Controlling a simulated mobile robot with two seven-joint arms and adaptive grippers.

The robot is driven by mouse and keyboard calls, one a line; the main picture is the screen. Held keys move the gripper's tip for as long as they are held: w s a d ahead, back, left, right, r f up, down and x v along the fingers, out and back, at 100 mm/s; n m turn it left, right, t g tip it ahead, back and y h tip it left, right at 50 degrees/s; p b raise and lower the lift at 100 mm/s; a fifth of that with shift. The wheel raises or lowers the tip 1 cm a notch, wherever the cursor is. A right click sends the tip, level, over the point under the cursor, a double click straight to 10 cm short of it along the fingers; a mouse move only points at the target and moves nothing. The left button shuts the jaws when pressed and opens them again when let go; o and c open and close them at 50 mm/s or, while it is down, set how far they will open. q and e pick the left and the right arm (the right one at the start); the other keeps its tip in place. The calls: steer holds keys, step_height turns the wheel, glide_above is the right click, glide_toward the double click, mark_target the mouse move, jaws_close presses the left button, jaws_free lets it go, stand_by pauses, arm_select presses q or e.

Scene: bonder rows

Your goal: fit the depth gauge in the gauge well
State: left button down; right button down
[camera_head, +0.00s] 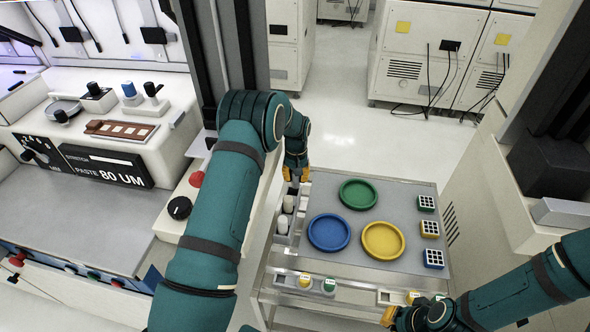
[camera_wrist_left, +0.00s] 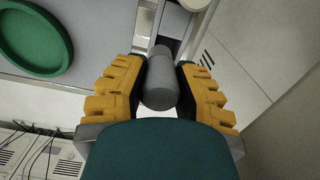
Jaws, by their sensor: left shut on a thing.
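My left gripper (camera_head: 296,176) is over the back end of the slotted rack along the cart's left edge. In the left wrist view, its yellow fingers (camera_wrist_left: 160,90) are shut on a plain dark grey cylinder (camera_wrist_left: 160,78), which I take for the depth gauge. Its far end points toward the rack, and I cannot tell whether it is clear of its slot. I cannot make out for certain which opening is the gauge well. My right gripper (camera_head: 402,314) is low at the cart's front edge, its fingers partly hidden.
The cart top (camera_head: 325,190) holds a green dish (camera_head: 358,194), a blue dish (camera_head: 329,233), a yellow dish (camera_head: 383,240) and small gridded blocks (camera_head: 430,229) at right. Pale cylinders (camera_head: 282,225) stand in the rack. A machine bench (camera_head: 100,205) with knobs and a paste display is at left.

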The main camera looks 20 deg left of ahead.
mark_target(293, 186)
arm_select(q)
steer(key=shift+w+a+f, duration=0.15)
steer(key=shift+a, duration=0.25)
steer(key=shift+w+a+f, duration=0.15)
steer(key=shift+a, duration=0.2)
steer(key=shift+f+b, duration=1.05)
steer(key=shift+f, duration=0.2)
steer(key=shift+f+b, duration=1.25)
steer(key=shift+f, duration=0.25)
steer(key=shift+f, duration=0.1)
